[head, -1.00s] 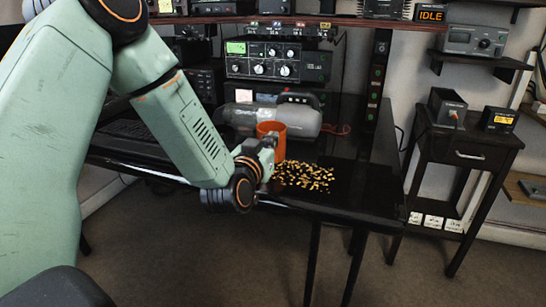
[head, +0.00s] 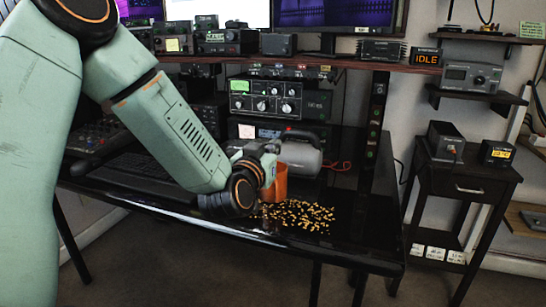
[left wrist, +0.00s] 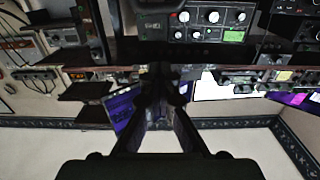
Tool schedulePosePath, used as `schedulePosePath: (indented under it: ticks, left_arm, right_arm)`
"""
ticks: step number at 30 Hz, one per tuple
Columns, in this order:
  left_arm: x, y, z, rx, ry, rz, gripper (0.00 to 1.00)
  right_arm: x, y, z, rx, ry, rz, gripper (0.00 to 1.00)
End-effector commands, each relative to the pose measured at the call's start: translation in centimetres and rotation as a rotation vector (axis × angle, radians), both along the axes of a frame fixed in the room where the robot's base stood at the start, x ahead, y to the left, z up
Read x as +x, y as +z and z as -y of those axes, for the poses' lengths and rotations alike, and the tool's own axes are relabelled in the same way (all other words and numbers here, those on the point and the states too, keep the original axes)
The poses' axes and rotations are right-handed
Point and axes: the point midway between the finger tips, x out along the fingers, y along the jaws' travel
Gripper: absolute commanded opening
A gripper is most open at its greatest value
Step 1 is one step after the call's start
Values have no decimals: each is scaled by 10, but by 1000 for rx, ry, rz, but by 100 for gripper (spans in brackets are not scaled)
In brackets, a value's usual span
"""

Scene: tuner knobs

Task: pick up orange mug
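The orange mug (head: 280,183) stands on the black desk (head: 340,237), right behind a scatter of small yellow pieces (head: 297,215). My left gripper (head: 268,158) is at the mug's upper left and covers part of its rim. I cannot tell whether they touch. In the left wrist view, the dark fingers of the left gripper (left wrist: 160,72) come together at their tips with nothing seen between them. The mug does not show in that view. My right gripper is not in view.
A radio with knobs (head: 265,98) stands behind the mug, and a grey cylinder-shaped device (head: 300,155) lies close behind it. A keyboard (head: 145,170) is to the left. A shelf (head: 300,62) with monitors overhangs the desk. The desk's right front is clear.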

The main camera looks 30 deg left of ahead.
Motion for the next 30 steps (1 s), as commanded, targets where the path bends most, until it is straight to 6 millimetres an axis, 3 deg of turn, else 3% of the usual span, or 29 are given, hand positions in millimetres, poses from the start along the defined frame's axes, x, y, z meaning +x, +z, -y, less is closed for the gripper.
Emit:
schedulePosePath:
  ticks: [12, 30]
  left_arm:
    - [0, 8, 0, 1, 1, 4, 2]
    - [0, 8, 0, 1, 1, 5, 52]
  right_arm:
    - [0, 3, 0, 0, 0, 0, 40]
    - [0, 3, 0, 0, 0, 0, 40]
